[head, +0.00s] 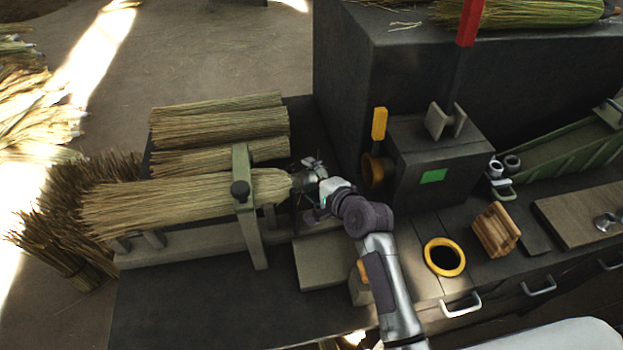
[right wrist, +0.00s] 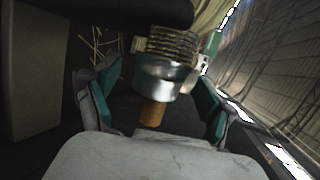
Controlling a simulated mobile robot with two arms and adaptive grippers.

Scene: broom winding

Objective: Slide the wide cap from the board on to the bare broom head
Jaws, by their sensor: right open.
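A straw broom (head: 175,203) lies on a rail stand under a green clamp, its narrow end to the right. In the right wrist view, that end carries wound coils (right wrist: 172,45), a silvery metal cap (right wrist: 158,78) against them and a short wooden stub (right wrist: 152,114) sticking out. My right gripper (head: 308,176) is at this end. In the right wrist view, its green-padded fingers (right wrist: 155,92) are open on both sides of the cap and stub, with gaps showing. The wooden board (head: 575,218) is at the far right, with small metal round pieces (head: 608,221) on it. My left gripper is not in view.
The green clamp (head: 243,190) stands over the broom. Straw bundles (head: 215,128) lie behind it. A dark machine box (head: 437,160) with a yellow-handled lever stands right of my gripper. A yellow-rimmed hole (head: 444,257) and a wooden block rack (head: 496,231) are at the right.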

